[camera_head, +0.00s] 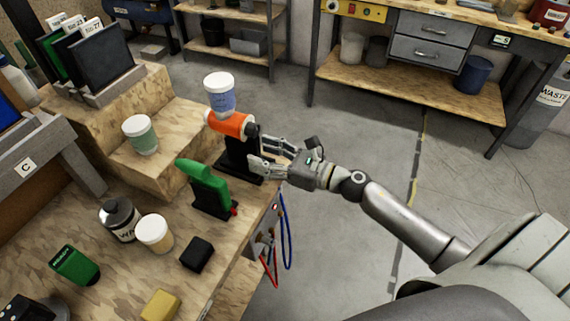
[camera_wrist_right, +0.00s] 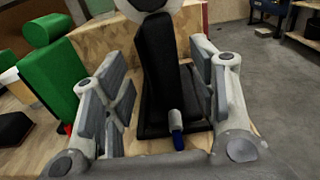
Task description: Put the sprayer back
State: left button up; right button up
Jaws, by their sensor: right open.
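The sprayer has an orange body (camera_head: 229,124) with a white-lidded blue cup (camera_head: 219,95) on top and a black handle (camera_wrist_right: 157,65) below. It stands upright at a black base (camera_head: 241,167) near the table's right edge. My right gripper (camera_head: 263,152) is open at the handle, one finger on each side in the right wrist view (camera_wrist_right: 163,95). I cannot tell whether the fingers touch it. A small blue-tipped part (camera_wrist_right: 177,136) shows low on the handle. My left gripper is not in view.
A green tool (camera_head: 205,183) stands in a black holder close to the left of the sprayer. A green-labelled jar (camera_head: 141,137) sits on the wooden step. A dark bottle (camera_head: 119,219), a tan jar (camera_head: 155,233) and a black block (camera_head: 196,254) stand nearer. The floor on the right is open.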

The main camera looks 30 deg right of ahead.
jog(key=shift+b+v, duration=0.8)
jog(key=shift+v, duration=2.15)
